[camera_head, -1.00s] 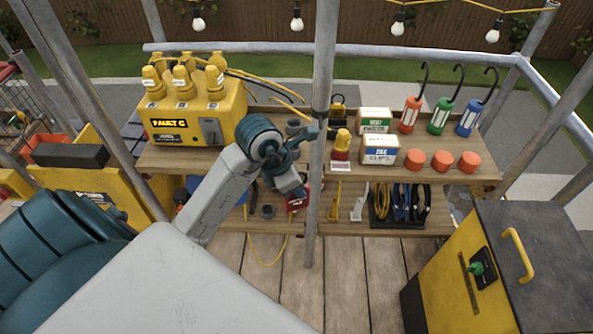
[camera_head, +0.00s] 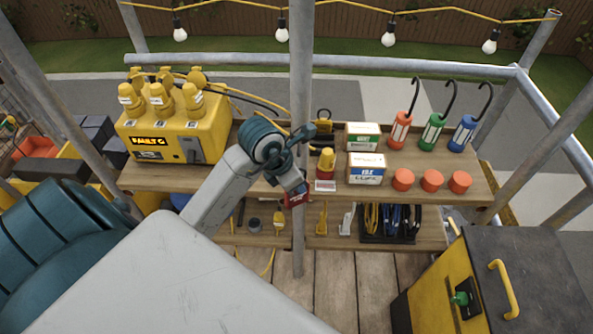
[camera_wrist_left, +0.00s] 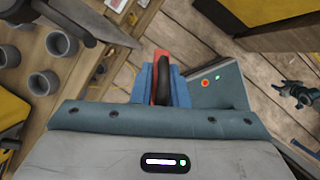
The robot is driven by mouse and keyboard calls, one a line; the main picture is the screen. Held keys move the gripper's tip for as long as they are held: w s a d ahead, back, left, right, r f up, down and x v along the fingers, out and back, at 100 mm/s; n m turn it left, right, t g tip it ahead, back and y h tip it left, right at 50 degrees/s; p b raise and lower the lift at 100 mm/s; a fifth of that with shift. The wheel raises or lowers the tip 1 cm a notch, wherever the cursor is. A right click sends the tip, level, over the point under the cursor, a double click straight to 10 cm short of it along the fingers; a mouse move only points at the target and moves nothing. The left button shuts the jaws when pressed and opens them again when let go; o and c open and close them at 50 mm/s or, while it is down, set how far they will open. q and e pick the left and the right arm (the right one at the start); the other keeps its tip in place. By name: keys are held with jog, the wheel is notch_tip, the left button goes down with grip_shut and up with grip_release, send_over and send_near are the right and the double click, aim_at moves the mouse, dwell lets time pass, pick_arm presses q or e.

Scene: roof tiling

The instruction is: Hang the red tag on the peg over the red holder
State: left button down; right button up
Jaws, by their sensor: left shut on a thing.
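My left gripper (camera_head: 297,188) is shut on a red tag (camera_head: 297,198), mostly hidden by the fingers and the pole in the head view. In the left wrist view, the red tag (camera_wrist_left: 161,58) shows between the blue fingers (camera_wrist_left: 160,84), with a dark strip beside it. The gripper is in front of the shelf, close to the upright pole. A yellow-topped piece with a red collar (camera_head: 326,162) stands on the upper shelf just right of it. I cannot make out the peg or tell which piece is the red holder. A dark teal shape at the wrist view's right edge may be my right gripper.
The grey upright pole (camera_head: 301,90) stands beside the gripper. The yellow fault box (camera_head: 185,130) is on the shelf at left. Boxes (camera_head: 366,168), orange round pieces (camera_head: 432,181) and hooked lamps (camera_head: 434,128) are at right. A yellow and black cabinet (camera_head: 530,265) stands front right.

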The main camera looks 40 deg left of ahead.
pick_arm(q)
jog(key=w+a, duration=0.1)
jog(key=w, duration=0.1)
jog(key=w+a+f+b, duration=0.1)
jog(key=w, duration=0.1)
jog(key=w+a, duration=0.2)
jog(key=shift+w+a+f+b, duration=0.1)
jog(key=shift+w+f+b, duration=0.05)
jog(key=shift+b, duration=0.25)
pick_arm(e)
jog(key=shift+w+f+t, duration=0.15)
jog(key=shift+w+f, duration=0.3)
jog(key=shift+w, duration=0.15)
jog(key=shift+w+f+t, duration=0.15)
jog(key=shift+w+f, duration=0.25)
jog(key=shift+w, duration=0.2)
jog(key=shift+a, duration=0.25)
